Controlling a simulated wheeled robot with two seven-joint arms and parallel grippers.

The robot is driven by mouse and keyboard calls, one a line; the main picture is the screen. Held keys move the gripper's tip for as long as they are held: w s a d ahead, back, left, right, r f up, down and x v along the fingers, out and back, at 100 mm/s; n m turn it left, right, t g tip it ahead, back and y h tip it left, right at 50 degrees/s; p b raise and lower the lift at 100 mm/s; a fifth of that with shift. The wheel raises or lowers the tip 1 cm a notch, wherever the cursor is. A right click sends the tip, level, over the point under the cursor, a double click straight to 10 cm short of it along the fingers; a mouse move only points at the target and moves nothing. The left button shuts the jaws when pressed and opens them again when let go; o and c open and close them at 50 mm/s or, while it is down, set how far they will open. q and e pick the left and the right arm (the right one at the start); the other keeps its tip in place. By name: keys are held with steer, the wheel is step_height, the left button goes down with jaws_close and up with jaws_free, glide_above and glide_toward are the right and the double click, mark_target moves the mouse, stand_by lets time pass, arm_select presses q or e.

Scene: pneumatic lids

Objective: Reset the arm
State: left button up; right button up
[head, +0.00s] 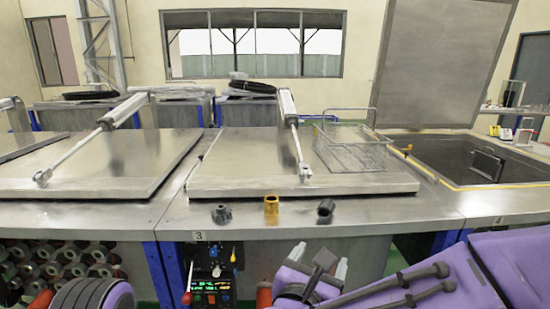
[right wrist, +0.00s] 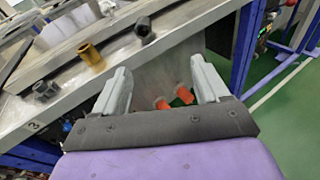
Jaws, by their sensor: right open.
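My right gripper (head: 320,259) is at the bottom centre of the head view, in front of the steel counter and below its front edge. In the right wrist view its two grey fingers (right wrist: 162,82) are spread apart with nothing held between them. Red-orange parts (right wrist: 184,95) show in the gap, seemingly beyond the fingers. My purple right arm reaches in from the lower right. A rounded purple part of my left arm shows at the bottom left of the head view, but its gripper is not visible.
On the counter (head: 400,207) stand a dark fitting (head: 221,214), a brass fitting (head: 271,209) and a black fitting (head: 325,211). A wire basket (head: 352,152) sits on a closed lid (head: 240,170). A raised lid (head: 440,60) stands at the right above an open tank. A control panel (head: 211,285) is below.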

steer(key=w+d+f+n+y, duration=0.25)
steer(key=f+n+y, duration=0.25)
steer(key=f+n, duration=1.35)
steer(key=s+d+f+n+g, duration=0.4)
steer(key=s+d+f+n, duration=0.25)
steer(key=f+n, duration=0.45)
steer(key=s+d+f+n+g, duration=0.2)
steer(key=s+d+f, duration=0.2)
steer(key=s, duration=0.3)
steer(key=s+d+f+n+g+h, duration=0.1)
steer(key=s+d+f+g, duration=0.2)
steer(key=s, duration=0.5)
steer(key=s+d+f+n+g, duration=0.2)
steer(key=s+d+f, duration=0.4)
steer(key=s+f, duration=0.1)
steer(key=shift+s+n+h, duration=0.3)
steer(key=shift+n+h, duration=0.05)
steer(key=shift+h, duration=0.05)
steer(key=shift+d, duration=0.1)
steer(key=shift+c, duration=0.3)
